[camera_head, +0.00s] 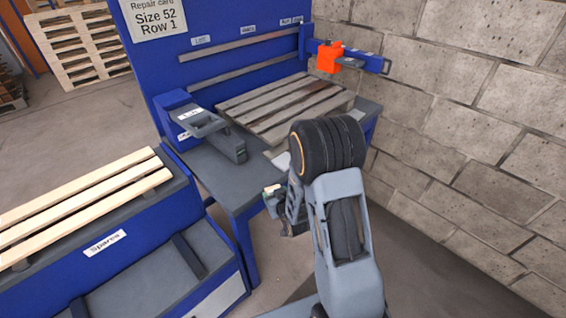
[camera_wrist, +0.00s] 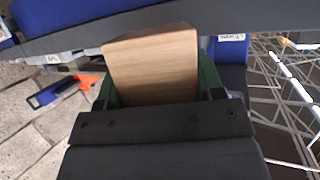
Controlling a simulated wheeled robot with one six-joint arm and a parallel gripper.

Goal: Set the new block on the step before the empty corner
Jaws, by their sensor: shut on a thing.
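My gripper (camera_head: 284,206) is shut on a light wooden block (camera_head: 271,190), at the front edge of the blue and grey bench. In the wrist view the block (camera_wrist: 152,65) fills the space between the green jaws of my gripper (camera_wrist: 158,88). A weathered grey slatted pallet (camera_head: 290,106) lies on the bench beyond my gripper. My arm hides its near right part, so I cannot tell from here which corner is empty. A grey stepped fixture (camera_head: 215,128) with a small label stands at the pallet's left. I cannot make out a step at the near corner.
An orange part (camera_head: 330,57) sits on a blue bar (camera_head: 365,60) at the back right. A concrete block wall (camera_head: 455,110) closes the right side. A blue spares rack (camera_head: 110,235) with pale boards (camera_head: 85,205) stands at the left.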

